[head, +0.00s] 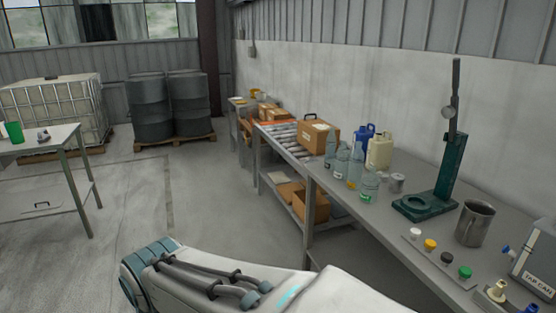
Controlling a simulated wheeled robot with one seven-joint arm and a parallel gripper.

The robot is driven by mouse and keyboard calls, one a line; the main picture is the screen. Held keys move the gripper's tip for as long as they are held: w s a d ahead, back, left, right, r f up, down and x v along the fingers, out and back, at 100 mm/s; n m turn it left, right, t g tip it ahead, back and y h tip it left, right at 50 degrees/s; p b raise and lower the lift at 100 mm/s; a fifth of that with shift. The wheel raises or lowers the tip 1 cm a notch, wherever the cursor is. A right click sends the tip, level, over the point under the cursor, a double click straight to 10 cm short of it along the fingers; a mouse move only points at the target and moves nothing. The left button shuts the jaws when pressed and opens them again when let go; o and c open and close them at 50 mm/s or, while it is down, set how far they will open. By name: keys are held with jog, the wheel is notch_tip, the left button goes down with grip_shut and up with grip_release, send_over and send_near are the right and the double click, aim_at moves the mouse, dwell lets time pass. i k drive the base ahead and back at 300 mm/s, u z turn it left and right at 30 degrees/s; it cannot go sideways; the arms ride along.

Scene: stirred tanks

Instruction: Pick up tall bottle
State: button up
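Several clear bottles stand upright in a cluster on the long bench (408,235) right of centre. One taller clear bottle (331,148) is at the back left of the cluster. Another clear bottle (341,164) stands in front of it, and a clear bottle with a yellow mark (355,168) is beside that. A shorter clear bottle with a green label (370,185) is nearest. They partly overlap, and I cannot tell for certain which is the tall bottle. My white arm crosses the bottom of the view, well short of the bottles. My gripper is not in view.
A blue jug (364,135) and a cream jug (379,151) stand close behind the bottles. A metal tin (397,182), green press stand (425,204) and steel mug (475,223) are nearer. A cardboard box (319,139) sits beyond. The floor left of the bench is clear.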

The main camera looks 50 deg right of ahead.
aim_at(357, 160)
jog(key=z, duration=0.4)
jog(key=i, duration=1.4)
jog(key=z, duration=1.65)
jog(key=i, duration=0.8)
jog(key=z, duration=0.7)
